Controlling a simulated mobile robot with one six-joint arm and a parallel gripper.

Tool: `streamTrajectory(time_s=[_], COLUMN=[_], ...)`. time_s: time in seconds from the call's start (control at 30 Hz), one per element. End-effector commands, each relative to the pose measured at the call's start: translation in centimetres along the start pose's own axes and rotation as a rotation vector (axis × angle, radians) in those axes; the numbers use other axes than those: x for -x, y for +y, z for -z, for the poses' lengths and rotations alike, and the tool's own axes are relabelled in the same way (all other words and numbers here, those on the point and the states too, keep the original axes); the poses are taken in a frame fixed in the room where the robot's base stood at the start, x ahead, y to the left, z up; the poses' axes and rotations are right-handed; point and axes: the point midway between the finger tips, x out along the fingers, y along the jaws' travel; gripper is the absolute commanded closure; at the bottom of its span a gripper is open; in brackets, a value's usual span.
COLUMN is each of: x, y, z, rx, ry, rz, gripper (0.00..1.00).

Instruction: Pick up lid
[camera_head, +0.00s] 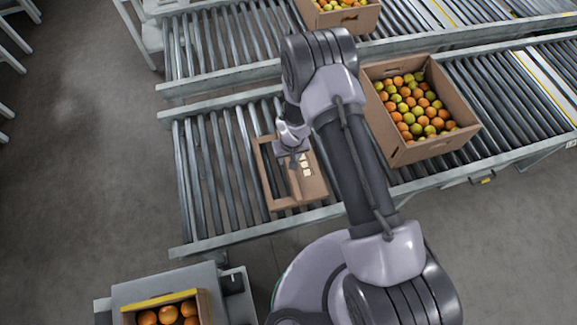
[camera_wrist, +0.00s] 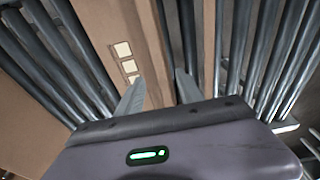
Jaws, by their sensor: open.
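The lid (camera_head: 313,188) is a flat brown cardboard piece lying on the roller conveyor, with a long opening on its left side through which rollers show. It bears several small white squares. My gripper (camera_head: 294,163) is over the lid, pointing down at the opening's edge. In the wrist view my gripper (camera_wrist: 160,86) is open, with nothing seen held between its fingers. The left finger overlaps the cardboard panel and the right finger overlaps the opening. I cannot tell whether the fingertips touch the lid.
Another filled box (camera_head: 345,20) is on the rear conveyor. Rollers left of the lid are clear.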

Motion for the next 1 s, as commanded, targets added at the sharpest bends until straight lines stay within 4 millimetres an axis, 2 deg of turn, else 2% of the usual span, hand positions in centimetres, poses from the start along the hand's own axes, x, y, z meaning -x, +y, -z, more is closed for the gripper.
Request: streamTrajectory(time_s=[0.27,0.47,0.53,0.7,0.73,1.0], x=[-4.9,-5.1,-5.0,-5.0,-5.0,-5.0], y=[-0.1,-0.1,-0.1,-0.1,-0.1,-0.1], z=[0.0,0.1,0.1,0.1,0.1,0.1], rx=[0.0,0.0,0.0,0.0,0.0,0.0], ry=[-0.001,0.0,0.0,0.0,0.0,0.0], rz=[0.0,0.0,0.0,0.0,0.0,0.0], gripper=[0.56,0.56,0.64,0.98,1.0,1.0])
